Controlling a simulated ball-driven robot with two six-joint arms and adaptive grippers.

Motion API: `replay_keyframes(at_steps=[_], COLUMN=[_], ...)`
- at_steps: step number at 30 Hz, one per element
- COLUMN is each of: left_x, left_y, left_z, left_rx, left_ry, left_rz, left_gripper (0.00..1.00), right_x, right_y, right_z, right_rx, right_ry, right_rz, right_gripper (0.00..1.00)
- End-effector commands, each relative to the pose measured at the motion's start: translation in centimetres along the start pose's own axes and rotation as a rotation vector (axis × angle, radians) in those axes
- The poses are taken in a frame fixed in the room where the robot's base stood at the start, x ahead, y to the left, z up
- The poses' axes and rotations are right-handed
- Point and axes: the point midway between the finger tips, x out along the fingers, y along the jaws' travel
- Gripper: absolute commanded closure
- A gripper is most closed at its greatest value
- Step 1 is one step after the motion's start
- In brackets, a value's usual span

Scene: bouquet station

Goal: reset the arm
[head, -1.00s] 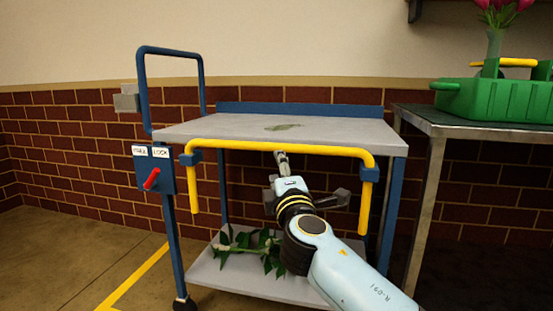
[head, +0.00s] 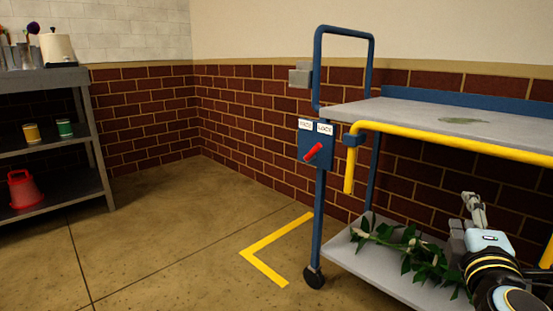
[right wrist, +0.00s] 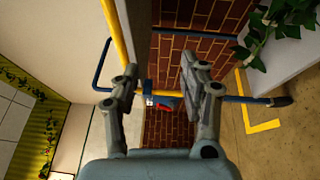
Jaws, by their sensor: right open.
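My right gripper (head: 472,208) is at the right of the head view, in front of the cart, below its yellow handle bar (head: 450,145) and above the lower shelf in the picture. In the right wrist view my right gripper (right wrist: 160,72) has its fingers apart with nothing held between them. The cart's lock panel and red lever (right wrist: 164,104) show in the gap, some way off. My left gripper is not in view.
The cart's top (head: 400,113) bears a flat leaf. Its lower shelf (head: 355,262) holds a leafy garland (head: 415,257). The red lever (head: 313,152) is on the cart's left post. A grey rack (head: 50,141) stands at far left. The floor between is clear, with a yellow corner line (head: 262,258).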

Motion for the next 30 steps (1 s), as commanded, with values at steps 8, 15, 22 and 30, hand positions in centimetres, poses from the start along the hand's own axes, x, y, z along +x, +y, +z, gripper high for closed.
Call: replay_keyframes(at_steps=[8, 15, 22, 30], left_x=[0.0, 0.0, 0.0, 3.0], left_y=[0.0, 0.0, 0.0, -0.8], left_z=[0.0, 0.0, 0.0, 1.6], left_rx=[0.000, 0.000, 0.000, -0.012], left_ry=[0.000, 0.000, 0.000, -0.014], left_rz=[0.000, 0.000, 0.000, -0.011], left_gripper=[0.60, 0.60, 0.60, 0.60], right_x=[-15.1, -25.9, -32.1, -33.4], right_y=[-14.7, -19.8, -20.2, -23.6], right_z=[7.2, 7.1, 3.8, 4.8], right_rx=[0.469, 0.763, 0.954, 0.956], right_ry=[-0.263, -0.489, -0.623, -0.676], right_rz=[-0.608, -1.030, -1.342, -1.366], right_gripper=[0.56, 0.56, 0.56, 0.56])
